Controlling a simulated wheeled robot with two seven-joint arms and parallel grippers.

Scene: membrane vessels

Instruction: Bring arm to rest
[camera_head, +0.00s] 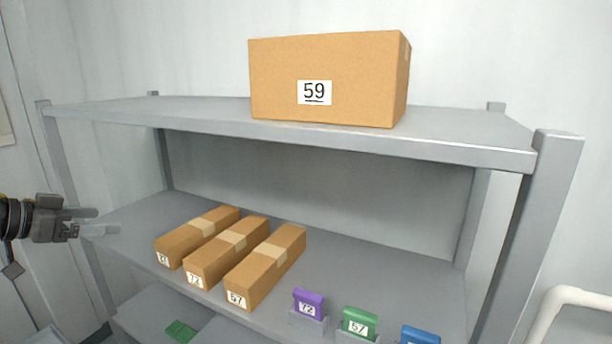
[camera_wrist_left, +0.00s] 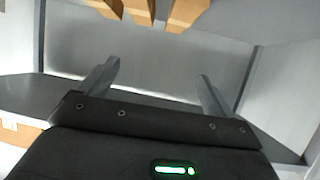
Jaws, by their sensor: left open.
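My left gripper (camera_head: 98,221) is at the left side of the shelf unit, near its front left post, level with the middle shelf. Its two fingers are apart with nothing between them. In the left wrist view the open fingers (camera_wrist_left: 158,80) point toward a grey wall surface, and ends of long cardboard boxes (camera_wrist_left: 140,10) show at the top edge. My right gripper is in neither view.
Three long boxes, the nearest labelled 57 (camera_head: 265,267), lie on the middle shelf (camera_head: 380,268). Purple (camera_head: 309,301), green (camera_head: 360,321) and blue (camera_head: 420,335) blocks stand at its front edge. A large box 59 (camera_head: 330,75) sits on the top shelf (camera_head: 450,130). A green item (camera_head: 181,331) lies below.

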